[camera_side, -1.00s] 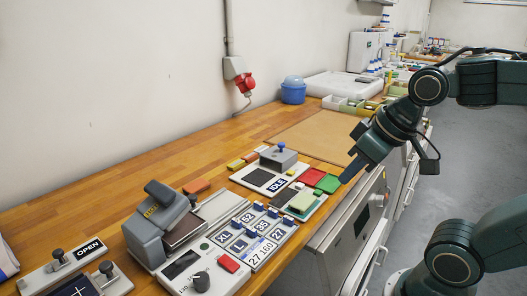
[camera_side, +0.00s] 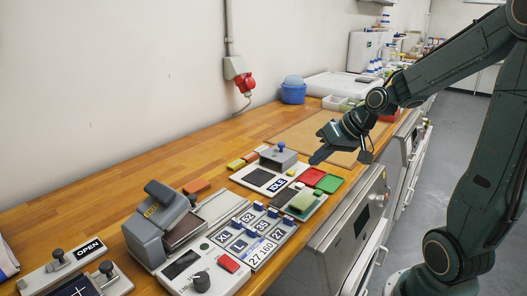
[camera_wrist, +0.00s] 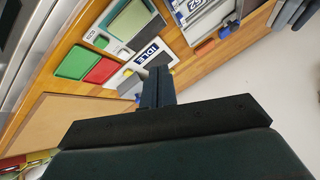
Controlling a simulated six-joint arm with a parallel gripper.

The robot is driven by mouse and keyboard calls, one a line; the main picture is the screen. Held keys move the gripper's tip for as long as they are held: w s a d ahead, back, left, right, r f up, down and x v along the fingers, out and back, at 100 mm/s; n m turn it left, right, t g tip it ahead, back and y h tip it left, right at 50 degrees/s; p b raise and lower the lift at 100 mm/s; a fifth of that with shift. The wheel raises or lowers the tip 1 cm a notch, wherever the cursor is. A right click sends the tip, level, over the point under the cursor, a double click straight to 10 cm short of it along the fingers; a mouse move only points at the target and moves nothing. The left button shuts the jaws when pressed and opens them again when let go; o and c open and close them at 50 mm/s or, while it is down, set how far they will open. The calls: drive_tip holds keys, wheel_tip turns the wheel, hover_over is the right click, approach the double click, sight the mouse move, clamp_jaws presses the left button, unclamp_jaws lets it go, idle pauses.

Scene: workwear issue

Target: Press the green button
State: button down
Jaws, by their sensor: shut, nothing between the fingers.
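A flat bright green square (camera_side: 327,183) lies beside a red square (camera_side: 311,177) near the bench's front edge; I cannot tell whether it is the button. The green square also shows at left in the wrist view (camera_wrist: 76,63). A paler green block (camera_side: 302,201) sits on a small tray just nearer the side camera. My gripper (camera_side: 317,159) is shut and empty, above the bench and behind the green square, apart from it. In the wrist view my gripper (camera_wrist: 157,78) points towards the IDLE board, with the green square off to its left.
The IDLE board (camera_side: 265,180) carries a grey block with a blue knob (camera_side: 281,147). A panel of labelled blue-topped keys (camera_side: 250,234), a red button (camera_side: 228,263) and a grey press (camera_side: 157,225) stand nearer. A brown mat (camera_side: 300,130) lies clear behind.

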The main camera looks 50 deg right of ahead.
drive_tip(key=w+d+f+m+t, duration=0.1)
drive_tip(key=d+f+m, duration=0.2)
drive_tip(key=d, duration=0.5)
drive_tip(key=shift+w+t, duration=0.2)
drive_tip(key=shift+t, duration=0.2)
drive_tip(key=shift+a+f, duration=0.1)
drive_tip(key=shift+f, duration=0.05)
hover_over(321, 197)
drive_tip(key=shift+f, duration=4.2)
drive_tip(key=shift+f, duration=0.9)
drive_tip(key=shift+r, duration=0.9)
drive_tip(key=shift+r, duration=2.5)
